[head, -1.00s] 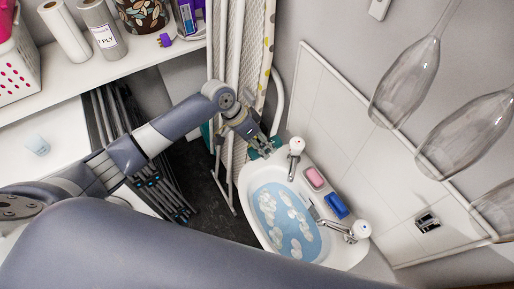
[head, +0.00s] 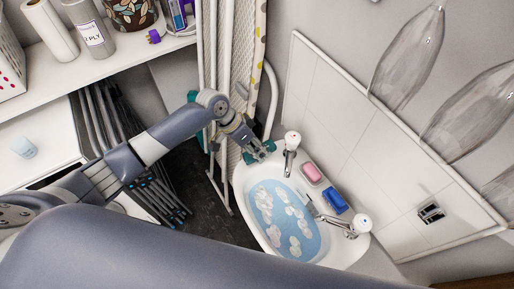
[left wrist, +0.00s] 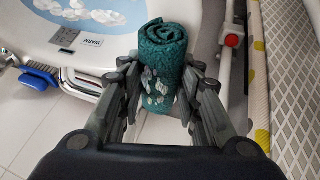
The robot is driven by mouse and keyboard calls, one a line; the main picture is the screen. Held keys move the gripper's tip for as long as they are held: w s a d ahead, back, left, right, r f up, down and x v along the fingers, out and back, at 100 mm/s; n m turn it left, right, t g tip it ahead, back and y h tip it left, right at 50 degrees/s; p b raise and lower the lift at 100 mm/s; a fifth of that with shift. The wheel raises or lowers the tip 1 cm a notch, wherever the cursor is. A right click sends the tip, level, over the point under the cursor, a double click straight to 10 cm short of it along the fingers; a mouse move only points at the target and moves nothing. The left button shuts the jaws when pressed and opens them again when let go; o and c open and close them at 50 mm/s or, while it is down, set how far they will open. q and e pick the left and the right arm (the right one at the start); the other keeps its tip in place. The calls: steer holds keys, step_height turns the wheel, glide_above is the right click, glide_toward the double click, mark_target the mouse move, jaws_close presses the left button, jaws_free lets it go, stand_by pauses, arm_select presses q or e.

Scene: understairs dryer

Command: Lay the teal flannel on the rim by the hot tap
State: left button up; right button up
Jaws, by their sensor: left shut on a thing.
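The teal flannel (left wrist: 165,45) is a rolled-up towel, held between the fingers of my left gripper (left wrist: 160,110) in the left wrist view. In the head view my left gripper (head: 261,152) is at the basin's upper-left end, with a bit of the flannel (head: 248,158) showing. The white basin (head: 243,187) has two taps. The nearer tap (head: 291,143) is just right of the gripper; the other tap (head: 359,226) is at the far right end. I cannot tell which is hot, or whether the flannel touches the rim. My right gripper is not in view.
A pink soap (head: 311,172) and a blue brush (head: 335,201) lie along the basin's back rim. Blue water with white foam fills the bowl. An ironing board (head: 240,60) stands behind the gripper. Glass shades (head: 408,60) hang at upper right.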

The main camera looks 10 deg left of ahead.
arm_select(q)
steer(key=shift+f, duration=0.25)
steer(key=o, duration=1.1)
steer(key=shift+c, duration=0.2)
steer(key=v, duration=1.2)
